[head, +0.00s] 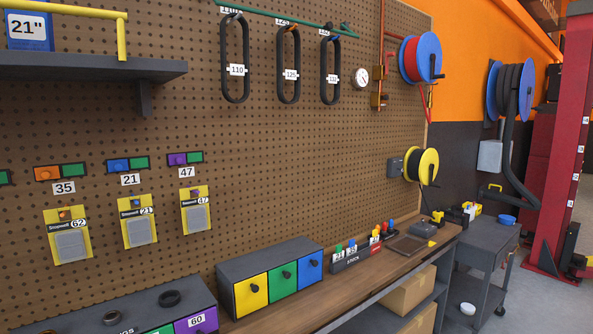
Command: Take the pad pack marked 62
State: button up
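The pad pack marked 62 (69,236) is a yellow card with a grey pad on its front. It hangs on the pegboard at the left, below a label reading 35 (64,187). To its right hang two similar packs, one marked 21 (138,222) and one marked 47 (196,211). The pack marked 62 is fully visible, with nothing in front of it. My gripper is not in view.
A dark shelf (90,66) juts out above the packs. Below them, a ring box (128,312) and a drawer unit (270,272) stand on the wooden bench (292,312). Hose reels hang at the right, and a grey cart (486,240) stands beyond the bench.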

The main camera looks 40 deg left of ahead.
aim_at(69, 241)
jog(key=u, duration=2.25)
jog(key=i+l+z, duration=0.15)
jog(key=l, duration=0.25)
jog(key=l+z, duration=0.2)
jog(key=l, duration=0.15)
jog(key=i+l+z, duration=0.15)
jog(key=l, duration=0.2)
jog(key=i+l+z, duration=0.15)
jog(key=l, duration=0.2)
jog(key=i+l+z, duration=0.15)
jog(key=k+u, duration=0.1)
jog(key=u, duration=1.4)
jog(key=i+l+z, duration=0.1)
jog(key=i+z, duration=0.3)
jog(key=i, duration=0.2)
